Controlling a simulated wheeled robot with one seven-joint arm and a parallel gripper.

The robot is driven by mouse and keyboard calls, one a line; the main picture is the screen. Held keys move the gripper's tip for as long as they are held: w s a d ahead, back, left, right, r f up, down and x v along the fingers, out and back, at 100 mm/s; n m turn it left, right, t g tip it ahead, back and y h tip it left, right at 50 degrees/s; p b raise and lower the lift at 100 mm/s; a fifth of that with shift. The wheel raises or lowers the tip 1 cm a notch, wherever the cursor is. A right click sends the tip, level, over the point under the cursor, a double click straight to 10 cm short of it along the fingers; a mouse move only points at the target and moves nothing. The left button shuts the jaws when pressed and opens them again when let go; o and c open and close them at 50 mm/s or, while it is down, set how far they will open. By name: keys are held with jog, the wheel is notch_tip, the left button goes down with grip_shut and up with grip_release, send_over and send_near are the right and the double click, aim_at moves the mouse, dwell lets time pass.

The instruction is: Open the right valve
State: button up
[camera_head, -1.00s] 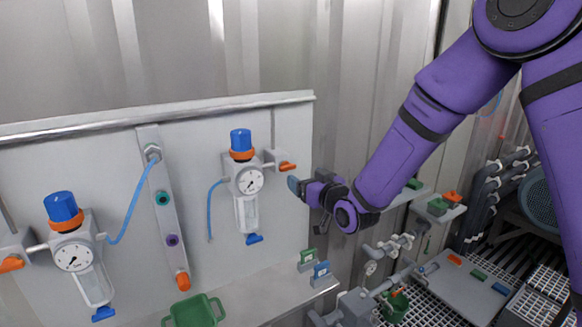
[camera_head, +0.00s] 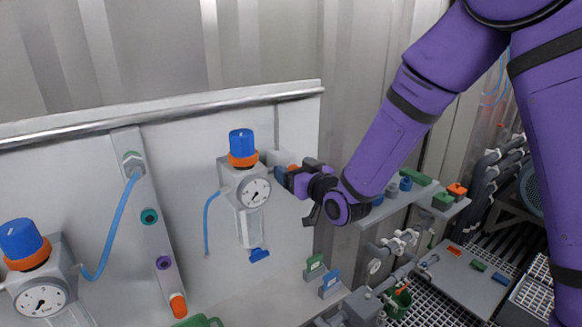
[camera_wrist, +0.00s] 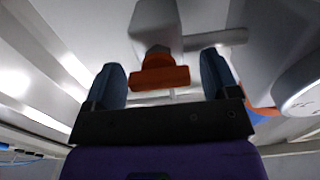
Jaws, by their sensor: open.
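The right valve is a grey body with an orange handle (camera_wrist: 160,78), on the right side of the right regulator (camera_head: 246,190) on the wall panel. In the head view my gripper (camera_head: 285,177) is at this valve and hides most of its handle. In the wrist view my gripper (camera_wrist: 162,82) is open, with a dark finger on each side of the orange handle. Gaps show between the handle and both fingers, so it is not gripped. The handle lies crosswise between the fingers; its exact depth between them is hard to tell.
The right regulator's gauge (camera_wrist: 302,93) is close by on the right in the wrist view. A left regulator (camera_head: 40,285) and a strip with coloured ports (camera_head: 150,217) are farther left. Green and blue tags (camera_head: 329,282) stand below my gripper. Pipes and shelves are at right.

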jog(key=shift+c, duration=0.5)
jog(key=c, duration=0.8)
jog(key=shift+n, duration=0.3)
jog(key=n, duration=0.3)
jog(key=shift+s+a+n, duration=0.1)
jog(key=shift+a+n, duration=0.05)
jog(key=shift+n, duration=0.25)
jog(key=n, duration=0.3)
jog(key=shift+f+n, duration=0.1)
jog(key=shift+n, duration=0.2)
jog(key=n, duration=0.4)
jog(key=shift+s+a+f, duration=0.1)
jog(key=shift+f+n, duration=0.1)
jog(key=shift+n, duration=1.8)
